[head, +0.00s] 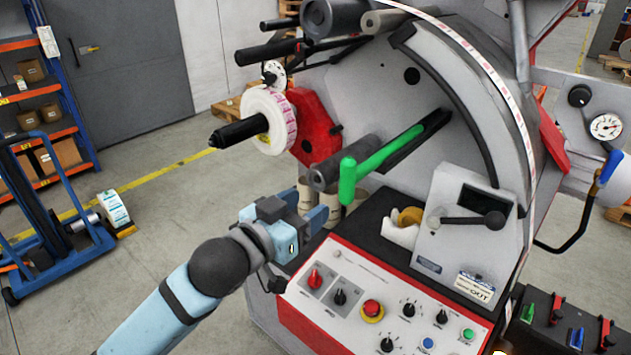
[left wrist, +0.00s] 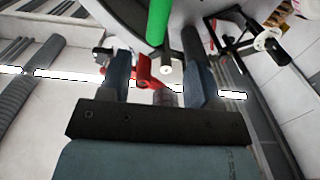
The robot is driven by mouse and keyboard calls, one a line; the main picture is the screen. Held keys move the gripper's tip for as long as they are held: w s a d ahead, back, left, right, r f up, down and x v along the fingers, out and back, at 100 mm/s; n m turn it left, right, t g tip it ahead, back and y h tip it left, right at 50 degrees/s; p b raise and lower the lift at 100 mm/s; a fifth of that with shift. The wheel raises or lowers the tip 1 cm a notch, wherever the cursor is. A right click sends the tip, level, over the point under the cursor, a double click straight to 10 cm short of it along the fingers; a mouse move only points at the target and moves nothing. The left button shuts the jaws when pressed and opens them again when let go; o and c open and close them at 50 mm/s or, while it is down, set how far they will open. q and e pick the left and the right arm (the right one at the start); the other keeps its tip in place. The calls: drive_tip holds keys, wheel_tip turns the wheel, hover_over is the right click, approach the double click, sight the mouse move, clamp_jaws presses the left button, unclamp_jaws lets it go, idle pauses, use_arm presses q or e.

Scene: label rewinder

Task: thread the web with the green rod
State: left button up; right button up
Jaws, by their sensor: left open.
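The green rod (head: 385,152) slants along a dark slot in the machine's face. Its near end bends down into a thick green grip (head: 347,182). My left gripper (head: 322,208) is open and empty, just left of and below the grip, apart from it as far as I can tell. In the left wrist view the green rod (left wrist: 157,20) shows at the top, beyond and between the spread fingers (left wrist: 155,48). The pale web (head: 478,58) runs as a narrow band over the curved top of the machine and down its right side. My right gripper is not in view.
A dark grey roller (head: 345,162) sticks out beside the grip. The label roll (head: 268,120) sits on a black-ended spindle at upper left. The control panel (head: 380,300) with knobs lies below the gripper. A tape dispenser (head: 403,228) stands to the right.

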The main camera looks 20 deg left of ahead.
sight(343, 176)
use_arm(q)
drive_tip(key=x, duration=0.4)
drive_tip(key=r+b+x, duration=0.1)
drive_tip(key=x, duration=0.1)
drive_tip(key=shift+w+d, duration=0.15)
drive_tip(key=shift+d, duration=0.05)
drive_tip(key=x, duration=0.3)
drive_tip(key=shift+w+r+p, duration=0.1)
drive_tip(key=shift+r+p, duration=0.05)
drive_tip(key=shift+p, duration=0.15)
drive_tip(key=shift+x, duration=0.95)
drive_tip(key=shift+w+d, duration=0.15)
drive_tip(key=shift+w, duration=0.1)
